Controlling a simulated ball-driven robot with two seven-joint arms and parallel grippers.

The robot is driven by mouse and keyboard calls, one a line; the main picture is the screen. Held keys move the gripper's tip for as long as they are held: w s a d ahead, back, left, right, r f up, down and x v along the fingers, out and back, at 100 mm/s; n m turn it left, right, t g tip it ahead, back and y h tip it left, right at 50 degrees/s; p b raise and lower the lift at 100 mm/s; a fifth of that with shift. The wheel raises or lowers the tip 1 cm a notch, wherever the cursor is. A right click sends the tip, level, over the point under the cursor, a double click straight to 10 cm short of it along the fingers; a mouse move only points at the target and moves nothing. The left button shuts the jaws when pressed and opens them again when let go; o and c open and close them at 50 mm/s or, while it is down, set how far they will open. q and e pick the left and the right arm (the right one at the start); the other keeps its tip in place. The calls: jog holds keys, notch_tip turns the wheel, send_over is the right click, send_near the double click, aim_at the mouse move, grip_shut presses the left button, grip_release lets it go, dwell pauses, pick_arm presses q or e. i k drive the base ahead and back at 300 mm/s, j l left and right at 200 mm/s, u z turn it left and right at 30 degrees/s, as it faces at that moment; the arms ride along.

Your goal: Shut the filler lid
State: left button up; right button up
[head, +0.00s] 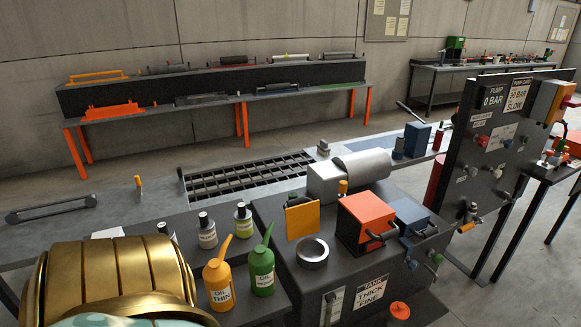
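A dark tank unit (290,285) stands at the front, right of the middle, with a label reading "THICK FINE" on its front. A flat yellow-orange plate (301,221), which looks like the filler lid, stands upright on its top. A short grey metal ring (312,252), which looks like the filler neck, sits just in front of the plate, and its opening is uncovered. The hinge between them cannot be made out. Neither of my grippers is in view.
An orange box (363,222) and a blue box (411,215) stand right of the ring, with a silver cylinder (364,164) behind. An orange oil can (217,283) and a green one (261,270) stand left. A tall gauge panel (495,150) rises at right.

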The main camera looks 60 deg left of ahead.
aim_at(303, 217)
jog(key=i+u, duration=0.2)
jog(key=u, duration=0.2)
jog(key=i+l+u, duration=0.1)
jog(key=u, duration=0.3)
jog(key=i+l+u, duration=0.15)
jog(key=u, duration=0.25)
jog(key=i+l+u, duration=0.2)
jog(key=u, duration=0.2)
jog(key=i+l+u, duration=0.15)
jog(key=u, duration=0.2)
jog(key=i+l+u, duration=0.2)
jog(key=u, duration=0.15)
jog(key=i+l+u, duration=0.2)
jog(key=u, duration=0.2)
jog(key=z, duration=1.05)
jog(key=k+j+z, duration=0.1)
jog(key=j+z, duration=0.15)
jog(key=z, duration=0.15)
jog(key=k+j+z, duration=0.2)
jog(key=z, duration=0.15)
jog(key=k+j+z, duration=0.15)
jog(key=z, duration=0.25)
jog(key=k+j+z, duration=0.15)
jog(key=z, duration=0.25)
jog(key=k, duration=0.05)
